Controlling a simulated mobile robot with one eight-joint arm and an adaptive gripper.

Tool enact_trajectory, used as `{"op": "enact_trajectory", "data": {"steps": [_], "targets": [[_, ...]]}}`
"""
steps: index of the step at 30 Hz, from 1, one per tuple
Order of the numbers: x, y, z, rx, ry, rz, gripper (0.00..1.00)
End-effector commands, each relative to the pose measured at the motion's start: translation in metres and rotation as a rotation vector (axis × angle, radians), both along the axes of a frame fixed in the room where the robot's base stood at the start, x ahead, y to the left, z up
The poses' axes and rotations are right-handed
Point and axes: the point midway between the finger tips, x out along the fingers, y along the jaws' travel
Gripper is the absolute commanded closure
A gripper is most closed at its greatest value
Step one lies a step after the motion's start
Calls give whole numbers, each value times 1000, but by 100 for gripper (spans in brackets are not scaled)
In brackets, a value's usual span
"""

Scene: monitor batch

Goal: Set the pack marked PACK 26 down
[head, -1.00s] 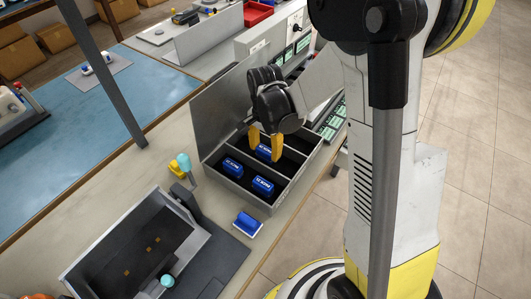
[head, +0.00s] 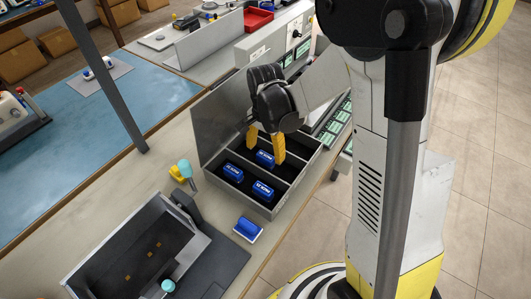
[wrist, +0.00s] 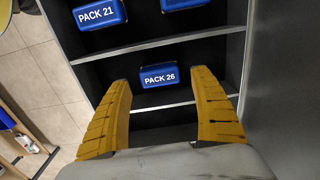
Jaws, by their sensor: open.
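The blue pack marked PACK 26 (wrist: 160,76) lies in the middle compartment of the grey divided case (head: 207,163), label readable in the wrist view. It also shows in the head view (head: 265,159). My gripper (head: 265,148) is over this compartment. Its yellow fingers are spread, one to each side of the pack, with visible gaps in the wrist view (wrist: 163,80). The pack seems to rest on the dark compartment floor.
PACK 21 (wrist: 98,14) and another blue pack (wrist: 180,4) lie in the neighbouring compartment. The case lid (head: 222,115) stands open behind. A blue-topped block (head: 248,228) and a dark tray (head: 145,250) are on the bench nearby.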

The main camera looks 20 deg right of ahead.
Motion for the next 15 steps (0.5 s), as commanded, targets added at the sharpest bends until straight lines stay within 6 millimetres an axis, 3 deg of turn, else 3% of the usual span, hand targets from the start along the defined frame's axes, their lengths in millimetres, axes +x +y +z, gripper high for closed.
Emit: {"op": "enact_trajectory", "data": {"steps": [1,6,15], "targets": [[-1,0,17,0,0,0,27],[0,0,56,0,0,0,27],[-1,0,95,0,-3,4,27]]}}
